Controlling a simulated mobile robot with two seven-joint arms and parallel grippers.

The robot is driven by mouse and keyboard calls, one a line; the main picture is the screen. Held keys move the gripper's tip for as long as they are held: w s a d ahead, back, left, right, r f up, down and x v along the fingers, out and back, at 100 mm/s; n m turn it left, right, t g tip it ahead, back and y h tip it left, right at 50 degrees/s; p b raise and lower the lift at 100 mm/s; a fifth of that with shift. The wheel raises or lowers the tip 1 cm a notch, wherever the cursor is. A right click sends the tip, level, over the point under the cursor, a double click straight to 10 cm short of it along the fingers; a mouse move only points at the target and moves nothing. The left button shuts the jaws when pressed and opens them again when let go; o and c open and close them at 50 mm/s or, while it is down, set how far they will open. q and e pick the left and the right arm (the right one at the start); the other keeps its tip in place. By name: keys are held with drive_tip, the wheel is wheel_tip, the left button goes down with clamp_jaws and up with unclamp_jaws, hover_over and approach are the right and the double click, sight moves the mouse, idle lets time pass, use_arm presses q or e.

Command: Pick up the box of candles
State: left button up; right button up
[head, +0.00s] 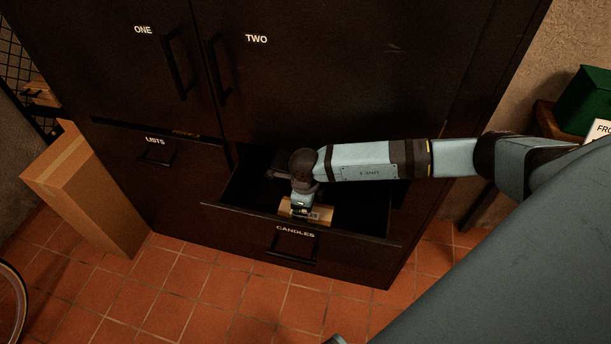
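The box of candles (323,214), a small tan box with a label, lies in the open drawer marked CANDLES (295,241). My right arm comes in from the right, and its wrist points down into the drawer. My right gripper (300,211) is down at the left part of the box and hides some of it. Its fingers are too small and dark to tell whether they are open or shut on the box. My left gripper is not in view.
The dark cabinet has closed doors marked ONE (143,30) and TWO (256,39), and a drawer marked LISTS (155,141). A tall cardboard box (85,190) stands at left. A green box (585,98) is at upper right. Tiled floor in front is clear.

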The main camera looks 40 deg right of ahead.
wheel_tip(320, 180, down, 5)
drive_tip(key=shift+d+f, duration=0.1)
drive_tip(key=shift+c, duration=0.5)
drive_tip(key=c, duration=1)
